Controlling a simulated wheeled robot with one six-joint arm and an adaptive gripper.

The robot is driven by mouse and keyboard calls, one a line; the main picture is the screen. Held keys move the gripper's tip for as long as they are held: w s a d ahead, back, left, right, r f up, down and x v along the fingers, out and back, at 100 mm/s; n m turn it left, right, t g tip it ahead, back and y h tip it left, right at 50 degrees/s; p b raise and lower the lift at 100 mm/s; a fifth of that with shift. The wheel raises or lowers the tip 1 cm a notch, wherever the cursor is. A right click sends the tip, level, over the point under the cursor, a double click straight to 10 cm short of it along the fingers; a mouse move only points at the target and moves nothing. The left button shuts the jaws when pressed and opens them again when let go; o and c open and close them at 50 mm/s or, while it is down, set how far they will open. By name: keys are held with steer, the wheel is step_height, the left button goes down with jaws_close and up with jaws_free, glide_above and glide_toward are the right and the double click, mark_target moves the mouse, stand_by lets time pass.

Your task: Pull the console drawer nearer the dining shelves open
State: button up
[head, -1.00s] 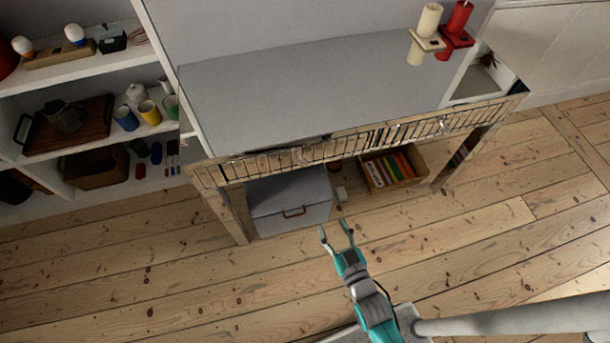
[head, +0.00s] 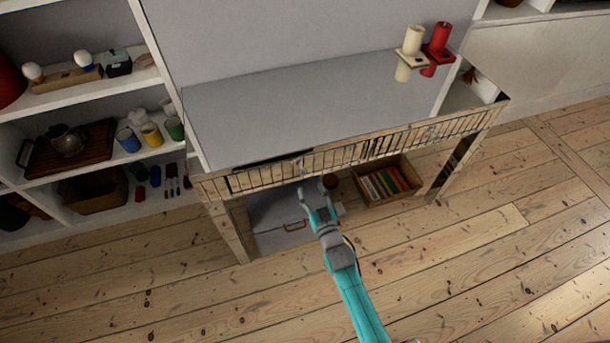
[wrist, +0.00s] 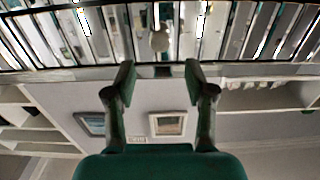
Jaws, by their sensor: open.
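The console (head: 290,100) has a grey top and a front of pale slats. Its left drawer front (head: 265,174) is on the side of the dining shelves (head: 60,100). A dark strip shows above this drawer; I cannot tell whether it is a gap. My gripper (head: 315,190) is open and empty, just in front of and below the slatted front, near the drawer's right part. In the wrist view, a round pale knob (wrist: 160,40) on the slatted front lies straight ahead, between the lines of my open fingers (wrist: 160,80). The fingers look apart from it.
A grey lidded box (head: 275,215) and a wooden crate of books (head: 410,175) stand under the console. The shelves hold cups, a tray and a pot. The floorboards in front are clear.

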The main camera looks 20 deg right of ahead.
mark_target(304, 173)
steer(key=w, duration=0.7)
steer(key=shift+w, duration=0.15)
jaws_close()
